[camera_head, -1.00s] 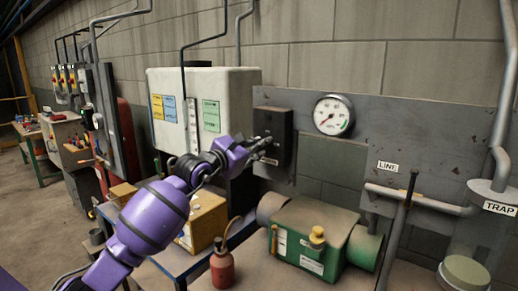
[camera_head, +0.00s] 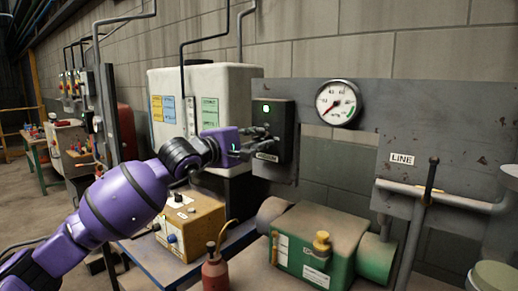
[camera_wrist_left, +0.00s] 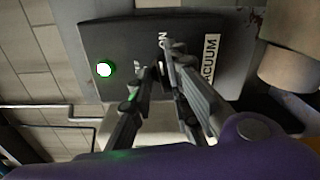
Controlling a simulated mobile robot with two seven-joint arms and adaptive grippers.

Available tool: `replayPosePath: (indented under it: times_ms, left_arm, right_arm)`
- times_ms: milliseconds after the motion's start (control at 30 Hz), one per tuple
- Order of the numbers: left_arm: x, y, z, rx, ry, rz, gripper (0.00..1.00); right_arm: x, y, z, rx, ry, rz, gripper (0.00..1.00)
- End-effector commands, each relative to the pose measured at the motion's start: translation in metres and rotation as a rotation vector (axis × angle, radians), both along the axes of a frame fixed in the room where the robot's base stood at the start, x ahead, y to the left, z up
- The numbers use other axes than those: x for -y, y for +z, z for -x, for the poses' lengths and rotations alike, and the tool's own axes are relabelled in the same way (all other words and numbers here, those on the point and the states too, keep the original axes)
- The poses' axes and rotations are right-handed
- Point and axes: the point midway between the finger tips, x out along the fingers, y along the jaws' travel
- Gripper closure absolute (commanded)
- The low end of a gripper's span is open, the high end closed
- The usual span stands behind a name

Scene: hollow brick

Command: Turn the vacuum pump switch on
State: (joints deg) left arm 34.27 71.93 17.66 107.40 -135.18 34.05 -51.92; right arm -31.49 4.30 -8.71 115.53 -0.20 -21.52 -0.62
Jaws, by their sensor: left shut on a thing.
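The vacuum switch box (camera_head: 284,122) is a dark box on the grey wall panel, with a lit green lamp (camera_head: 267,108) and a label reading VACUUM (camera_head: 266,157). My left gripper (camera_head: 265,139) is at the front of this box, its fingers pointing at it. In the left wrist view the gripper (camera_wrist_left: 161,68) has its fingertips close together at the box's face, beside the ON marking, shut on the switch lever. The fingers mostly hide the lever. The green lamp (camera_wrist_left: 104,69) glows there too. My right gripper is not in view.
A round gauge (camera_head: 338,103) is right of the box. Below stand a green pump (camera_head: 310,240), a red oil can (camera_head: 216,272) and a yellowish box (camera_head: 190,222). A pipe with an upright handle (camera_head: 431,180) is at the right. A white cabinet (camera_head: 225,100) stands behind my arm.

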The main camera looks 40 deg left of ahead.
Motion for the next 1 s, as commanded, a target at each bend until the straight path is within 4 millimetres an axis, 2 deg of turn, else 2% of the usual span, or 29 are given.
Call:
replayPosePath:
  times_ms: [33, 200, 500, 933, 967, 1000]
  left_arm:
    - [0.000, -0.005, -0.001, 0.000, -0.001, -0.035, 1.00]
    - [0.001, -0.003, -0.001, 0.007, 0.000, -0.120, 1.00]
    - [0.001, 0.000, 0.000, 0.015, -0.001, -0.189, 1.00]
    - [0.001, 0.001, 0.000, 0.017, 0.000, -0.197, 1.00]
    - [0.001, 0.001, 0.000, 0.017, 0.000, -0.197, 0.80]
    - [0.001, 0.001, 0.000, 0.017, 0.000, -0.197, 0.75]
  right_arm:
    - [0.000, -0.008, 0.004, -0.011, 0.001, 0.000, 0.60]
    - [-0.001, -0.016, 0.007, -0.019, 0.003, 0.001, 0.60]
    - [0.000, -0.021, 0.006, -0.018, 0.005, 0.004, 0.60]
    - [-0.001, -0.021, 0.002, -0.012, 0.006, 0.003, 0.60]
    - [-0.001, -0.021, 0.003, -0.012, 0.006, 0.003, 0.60]
    - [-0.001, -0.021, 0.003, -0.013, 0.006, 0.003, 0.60]
